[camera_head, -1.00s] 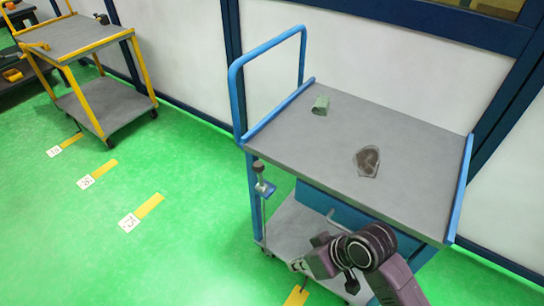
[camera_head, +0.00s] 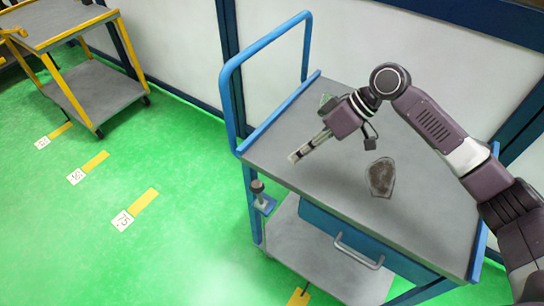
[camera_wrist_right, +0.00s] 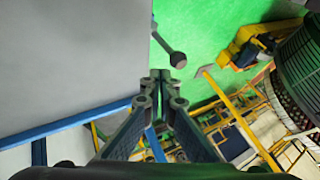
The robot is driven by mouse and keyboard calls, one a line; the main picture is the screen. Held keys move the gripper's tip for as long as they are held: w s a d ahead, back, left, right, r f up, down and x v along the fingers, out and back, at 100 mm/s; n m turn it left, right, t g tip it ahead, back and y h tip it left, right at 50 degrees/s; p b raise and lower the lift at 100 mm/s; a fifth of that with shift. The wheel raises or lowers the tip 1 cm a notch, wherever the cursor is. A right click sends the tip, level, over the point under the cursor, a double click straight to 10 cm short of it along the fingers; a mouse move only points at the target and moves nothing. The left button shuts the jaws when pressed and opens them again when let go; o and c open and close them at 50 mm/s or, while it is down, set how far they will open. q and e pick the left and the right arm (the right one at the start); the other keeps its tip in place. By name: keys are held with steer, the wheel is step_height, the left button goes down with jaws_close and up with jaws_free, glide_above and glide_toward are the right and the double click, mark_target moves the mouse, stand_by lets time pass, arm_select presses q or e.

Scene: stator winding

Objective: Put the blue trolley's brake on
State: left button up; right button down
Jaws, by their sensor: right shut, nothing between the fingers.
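The blue trolley (camera_head: 330,190) has a grey top and blue frame, and stands right of centre in the head view. Its brake lever, with a dark round knob (camera_head: 257,186), stands up at a small blue bracket (camera_head: 265,204) on the near left corner. The knob also shows in the right wrist view (camera_wrist_right: 178,60), just beyond the fingertips and apart from them. My right gripper (camera_head: 293,157) is shut and empty above the trolley top, pointing left toward the near edge. Its closed fingers fill the middle of the wrist view (camera_wrist_right: 160,76). My left gripper is not in view.
A dark brownish piece (camera_head: 381,177) and a small green piece (camera_head: 326,102), partly hidden by my arm, lie on the trolley top. A yellow trolley (camera_head: 95,95) stands at the far left. Green floor with yellow markers (camera_head: 143,202) is clear between them.

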steer(key=shift+w+r, duration=0.1)
steer(key=shift+r, duration=0.15)
steer(key=shift+s+r, duration=0.1)
steer(key=shift+s, duration=0.4)
steer(key=shift+a+f, duration=0.3)
steer(key=p, duration=0.1)
glide_above(272, 175)
steer(key=s+d, duration=0.2)
step_height(272, 175, down, 4)
steer(key=x, duration=0.2)
steer(key=shift+f+p, duration=0.3)
steer(key=shift+p, duration=0.05)
steer(key=shift+a+f, duration=0.2)
steer(key=shift+f, duration=0.05)
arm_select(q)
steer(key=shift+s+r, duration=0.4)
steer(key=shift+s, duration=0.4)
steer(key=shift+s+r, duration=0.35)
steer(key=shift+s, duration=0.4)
arm_select(e)
steer(key=shift+a+f, duration=0.1)
steer(key=shift+f, duration=0.1)
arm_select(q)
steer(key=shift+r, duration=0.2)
arm_select(e)
steer(key=shift+a+r, duration=0.1)
